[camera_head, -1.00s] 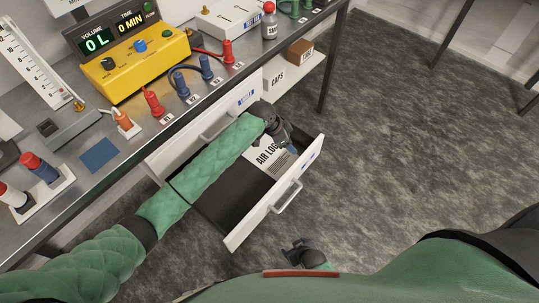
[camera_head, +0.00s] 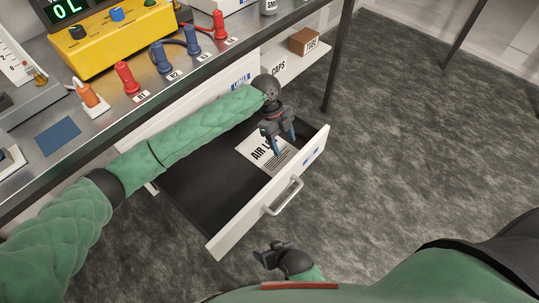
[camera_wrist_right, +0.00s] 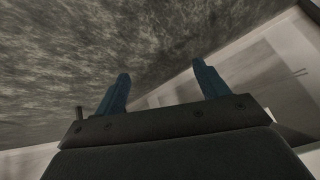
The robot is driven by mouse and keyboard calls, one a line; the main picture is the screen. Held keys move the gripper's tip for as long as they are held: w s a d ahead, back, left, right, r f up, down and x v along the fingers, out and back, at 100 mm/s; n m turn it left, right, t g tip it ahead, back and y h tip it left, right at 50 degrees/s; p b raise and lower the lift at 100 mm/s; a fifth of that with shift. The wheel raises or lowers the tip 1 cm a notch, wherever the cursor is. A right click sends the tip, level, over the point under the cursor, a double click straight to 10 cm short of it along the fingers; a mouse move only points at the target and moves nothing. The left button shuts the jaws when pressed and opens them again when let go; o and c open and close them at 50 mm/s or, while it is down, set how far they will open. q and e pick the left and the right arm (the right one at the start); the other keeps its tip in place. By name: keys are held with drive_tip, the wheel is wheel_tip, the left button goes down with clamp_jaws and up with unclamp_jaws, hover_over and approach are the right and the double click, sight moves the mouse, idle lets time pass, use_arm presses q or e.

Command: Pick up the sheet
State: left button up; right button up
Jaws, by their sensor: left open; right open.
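The white sheet (camera_head: 256,155), printed "AIR LOG", lies flat in the far right part of the open drawer (camera_head: 202,200). My left gripper (camera_head: 284,147) is open and points down over the sheet, its blue fingers hiding part of the print. I cannot tell whether the fingertips touch the paper. My right gripper (camera_head: 262,256) is open and empty, low in the head view, in front of the drawer and apart from it. In the right wrist view its two blue fingers (camera_wrist_right: 160,90) stand wide apart with nothing between them.
The drawer front with its handle (camera_head: 284,196) stands up around the sheet's near side. The bench (camera_head: 110,130) above holds a yellow meter box (camera_head: 115,42) and several red and blue plugs. A shelf with a brown box (camera_head: 303,41) is beyond. The carpet at right is clear.

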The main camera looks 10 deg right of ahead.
sight(289, 159)
use_arm(q)
drive_tip(key=b+x, duration=0.1)
drive_tip(key=x, duration=0.1)
drive_tip(key=shift+s+f+b, duration=0.15)
drive_tip(key=shift+f+b, duration=0.1)
drive_tip(key=shift+b, duration=0.15)
drive_tip(key=b+x, duration=0.3)
drive_tip(key=x, duration=0.2)
drive_tip(key=shift+f+b, duration=0.15)
drive_tip(key=shift+b, duration=0.2)
use_arm(e)
wheel_tip(289, 159, down, 13)
drive_tip(key=s+t, duration=0.1)
drive_tip(key=shift+s+r, duration=0.1)
use_arm(q)
drive_tip(key=c, duration=1)
